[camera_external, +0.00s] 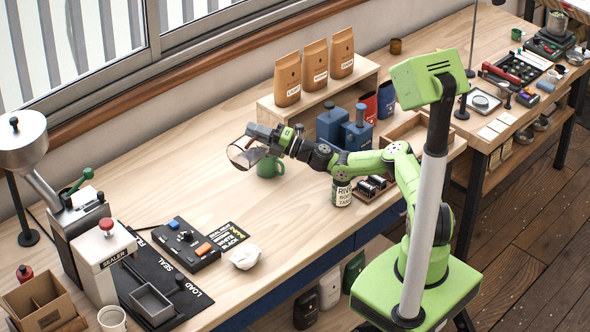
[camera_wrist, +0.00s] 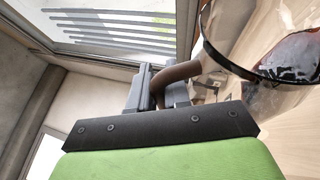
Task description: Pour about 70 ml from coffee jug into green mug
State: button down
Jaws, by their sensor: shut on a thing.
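The coffee jug (camera_external: 240,156) is clear glass with a dark rim, held above the table at the end of my arm. In the wrist view the jug (camera_wrist: 228,62) is at the upper right, with dark coffee inside and a brown handle between the fingers. It looks tilted; I cannot tell how far. My gripper (camera_external: 255,134) is shut on the handle, and its fingers also show in the wrist view (camera_wrist: 160,90). The green mug (camera_external: 270,168) stands on the table just right of the jug in the outside view, partly hidden by my gripper. Its inside is hidden.
A small shelf (camera_external: 335,91) with paper bags stands behind my arm, with blue canisters (camera_external: 357,133) in front. A labelled tin (camera_external: 342,193) is beneath my forearm. A sealer (camera_external: 104,257) and control box (camera_external: 187,243) are at left. The table left of the jug is clear.

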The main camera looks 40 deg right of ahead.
aim_at(243, 149)
jog(key=shift+d+r+m+t, duration=0.2)
jog(key=shift+d+m+t, duration=0.05)
jog(key=shift+m+t, duration=0.05)
dwell(0.4)
jog(key=a+n, duration=0.1)
jog(key=a+f+n+g, duration=0.1)
jog(key=shift+s+a+f+n+g, duration=0.1)
jog(key=shift+a+f+n+g, duration=0.2)
jog(key=shift+n, duration=0.1)
jog(key=a+n+g+p, duration=0.1)
jog(key=a+n+p, duration=0.1)
jog(key=n, duration=0.1)
jog(key=shift+s+a+g, duration=0.1)
jog(key=shift+a+g, duration=0.2)
jog(key=shift+a+f+n, duration=0.2)
jog(key=shift+f+n, duration=0.1)
jog(key=shift+f, duration=0.5)
jog(key=shift+f+g, duration=0.25)
jog(key=shift+g, duration=0.05)
jog(key=shift+a+n, duration=0.1)
jog(key=shift+n, duration=0.2)
